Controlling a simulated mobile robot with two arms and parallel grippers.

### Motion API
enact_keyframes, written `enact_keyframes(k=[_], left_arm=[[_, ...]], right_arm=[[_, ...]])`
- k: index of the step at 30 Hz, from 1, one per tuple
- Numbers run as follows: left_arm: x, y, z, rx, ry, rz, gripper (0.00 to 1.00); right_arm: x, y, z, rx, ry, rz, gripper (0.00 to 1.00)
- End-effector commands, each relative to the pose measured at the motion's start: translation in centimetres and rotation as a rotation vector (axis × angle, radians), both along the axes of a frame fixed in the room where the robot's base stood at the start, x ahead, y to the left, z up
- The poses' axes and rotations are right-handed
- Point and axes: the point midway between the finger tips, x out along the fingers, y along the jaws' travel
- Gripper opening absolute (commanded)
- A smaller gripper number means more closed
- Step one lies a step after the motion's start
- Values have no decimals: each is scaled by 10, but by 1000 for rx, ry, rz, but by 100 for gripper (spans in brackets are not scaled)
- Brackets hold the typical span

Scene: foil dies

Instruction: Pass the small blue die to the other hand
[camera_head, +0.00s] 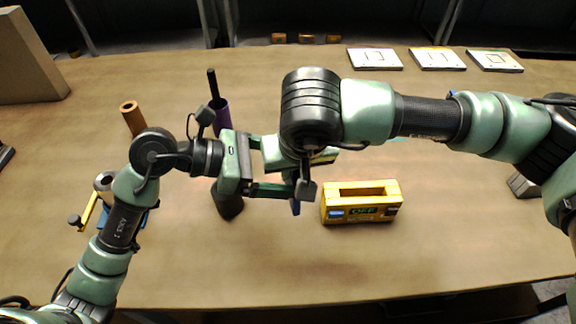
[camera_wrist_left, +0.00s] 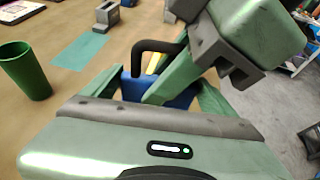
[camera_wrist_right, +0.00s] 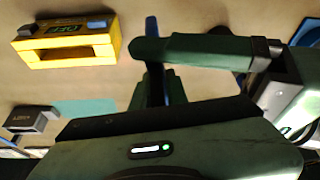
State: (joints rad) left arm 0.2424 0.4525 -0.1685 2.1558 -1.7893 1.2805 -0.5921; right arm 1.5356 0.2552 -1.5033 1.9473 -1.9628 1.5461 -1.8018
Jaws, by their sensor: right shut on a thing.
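Contact between the left fingers and the die cannot be made out. My right wrist hides much of the die in the head view.
A yellow box with a slot and an "OFF" display (camera_head: 362,205) stands just right of the grippers. A purple cup with a dark stick (camera_head: 221,118) and a brown roll (camera_head: 132,117) stand behind my left arm. White cards (camera_head: 375,59) lie at the back right.

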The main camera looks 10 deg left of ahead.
Motion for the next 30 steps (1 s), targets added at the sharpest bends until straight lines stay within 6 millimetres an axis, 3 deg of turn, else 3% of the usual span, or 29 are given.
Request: enact_keyframes(k=[1, 3, 4, 6, 19, 30], left_arm=[[-1, -1, 1, -1, 0, -4, 42], [-2, -1, 1, -1, 1, -5, 22], [-1, -1, 2, -4, -2, -4, 21], [-1, -1, 2, -5, -2, -4, 20], [-1, -1, 2, -4, -2, -4, 20], [-1, -1, 2, -3, -2, -3, 20]], right_arm=[[2, 0, 1, 2, -5, -2, 0], [2, 0, 1, 2, -5, -2, 0], [2, 0, 1, 2, -5, -2, 20], [2, 0, 1, 1, -5, -3, 39], [0, -1, 7, 1, -5, -1, 40], [-25, -10, 72, 2, -7, -1, 40]])
